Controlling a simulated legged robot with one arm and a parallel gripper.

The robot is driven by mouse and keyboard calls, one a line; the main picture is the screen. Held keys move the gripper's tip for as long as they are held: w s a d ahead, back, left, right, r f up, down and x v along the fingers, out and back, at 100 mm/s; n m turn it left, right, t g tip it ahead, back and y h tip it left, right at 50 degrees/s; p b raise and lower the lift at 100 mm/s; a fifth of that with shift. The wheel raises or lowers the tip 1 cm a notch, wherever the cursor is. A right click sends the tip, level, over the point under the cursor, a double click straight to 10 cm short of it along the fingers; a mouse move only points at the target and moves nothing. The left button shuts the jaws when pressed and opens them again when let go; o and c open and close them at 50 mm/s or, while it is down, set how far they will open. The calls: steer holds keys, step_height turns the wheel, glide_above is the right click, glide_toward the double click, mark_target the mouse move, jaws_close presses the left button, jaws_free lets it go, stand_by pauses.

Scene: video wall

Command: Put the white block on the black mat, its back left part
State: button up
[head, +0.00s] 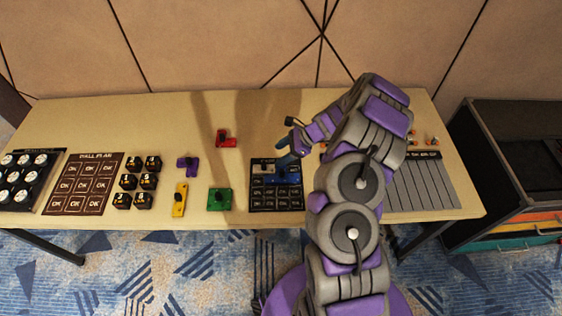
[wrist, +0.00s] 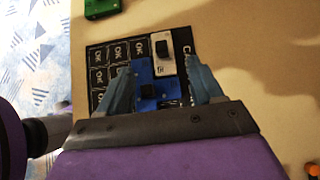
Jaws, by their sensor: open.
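The white block (wrist: 164,62), with a black knob on top, lies on the back left part of the black mat (wrist: 99,54). In the head view, the white block (head: 264,168) shows only in part, at the back left of the mat (head: 258,203). A blue block (wrist: 143,104) with a dark knob lies on the mat, touching or very close to the white one; it also shows in the head view (head: 290,179). My gripper (wrist: 155,65) is open, its fingers spread on either side above the blocks. In the head view, my gripper (head: 284,160) is over the mat's back part.
A green block (head: 219,199), a yellow block (head: 180,199), a purple block (head: 187,164) and a red block (head: 226,139) lie to the left. Several black cubes (head: 147,181) and a brown mat (head: 86,184) are farther left. A grey striped mat (head: 420,182) is at the right.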

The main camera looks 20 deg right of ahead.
steer(key=s+a+r+n+g+h, duration=0.1)
steer(key=s+a+r+n, duration=0.35)
steer(key=r, duration=0.25)
steer(key=s+a+r+n+g, duration=0.2)
steer(key=s+a+r+n, duration=0.25)
steer(key=r, duration=0.25)
steer(key=s+a+r+n+g+h, duration=0.1)
steer(key=s+a+r+n, duration=0.4)
steer(key=r, duration=0.3)
steer(key=s+d+r+n+h, duration=0.2)
steer(key=s, duration=0.6)
steer(key=s+d+r+n+h, duration=0.2)
steer(key=s+n, duration=0.1)
steer(key=s, duration=0.6)
steer(key=s+d+r+n+h, duration=0.1)
steer(key=s+d+n+h, duration=0.1)
steer(key=s, duration=0.6)
steer(key=shift+s+r+n+g+h, duration=0.3)
steer(key=shift+r, duration=0.1)
